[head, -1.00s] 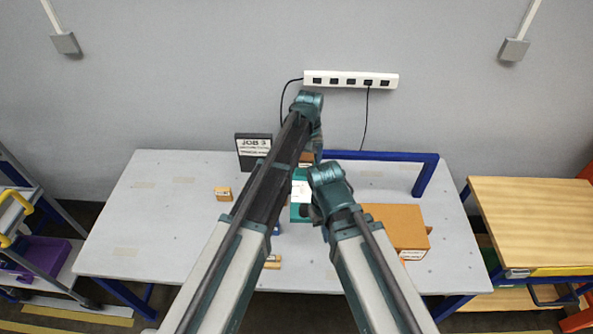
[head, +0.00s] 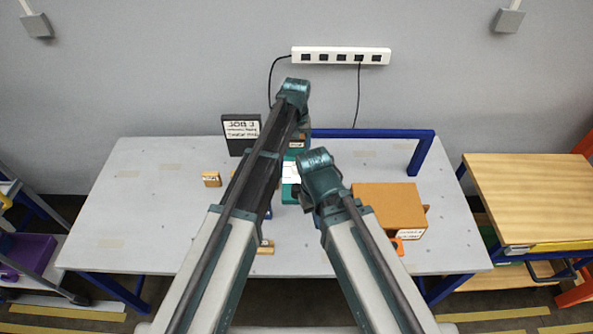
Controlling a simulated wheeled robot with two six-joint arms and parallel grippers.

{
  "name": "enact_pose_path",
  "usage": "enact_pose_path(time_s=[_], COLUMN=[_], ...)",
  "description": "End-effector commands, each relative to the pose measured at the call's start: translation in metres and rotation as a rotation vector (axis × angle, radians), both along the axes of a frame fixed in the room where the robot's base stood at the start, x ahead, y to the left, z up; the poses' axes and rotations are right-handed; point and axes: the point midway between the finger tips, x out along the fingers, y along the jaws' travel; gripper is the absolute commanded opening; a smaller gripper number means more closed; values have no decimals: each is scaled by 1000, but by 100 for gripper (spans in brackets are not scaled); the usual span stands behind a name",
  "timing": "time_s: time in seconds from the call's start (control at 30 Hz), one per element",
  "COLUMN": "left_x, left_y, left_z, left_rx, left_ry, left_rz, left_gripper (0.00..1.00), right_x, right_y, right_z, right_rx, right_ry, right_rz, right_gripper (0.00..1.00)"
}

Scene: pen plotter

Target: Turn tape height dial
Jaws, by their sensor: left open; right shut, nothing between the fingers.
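A teal machine with a white sheet or label (head: 289,176) stands mid-table, mostly hidden behind my arms. I cannot make out a tape height dial on it. My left gripper (head: 302,137) is beyond the machine's near part, at the end of the arm that bends down from its high wrist; its fingers are mostly hidden. My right gripper (head: 306,203) is low at the machine's right side, under its teal wrist; its fingertips are hard to see. Nothing shows held in either gripper.
A brown box (head: 385,202) stands right of my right gripper, with an orange item (head: 397,246) before it. A black JOB 3 sign (head: 242,130) and a small wooden block (head: 212,180) are at left. A blue frame (head: 375,134) spans the back. The table's left side (head: 130,215) is clear.

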Motion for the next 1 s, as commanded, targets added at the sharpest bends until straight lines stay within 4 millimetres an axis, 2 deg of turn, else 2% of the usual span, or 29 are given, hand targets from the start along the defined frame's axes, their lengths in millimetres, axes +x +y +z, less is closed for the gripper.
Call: enact_pose_path(time_s=[0.03,0.5,0.9,1.0], left_x=[0,0,0,0], left_y=[0,0,0,0], left_z=[-16,-76,-79,-79], left_rx=[0,0,0,0], left_ry=[0,0,0,0], left_rz=[0,0,0,0], left_gripper=[74,74,74,58], right_x=[0,0,0,0], right_y=[0,0,0,0], right_z=[-16,-76,-79,-79], right_rx=[0,-1,-1,-1], right_ry=[-1,-1,-1,-1], right_rz=[-1,7,10,10], right_gripper=[0,0,0,0])
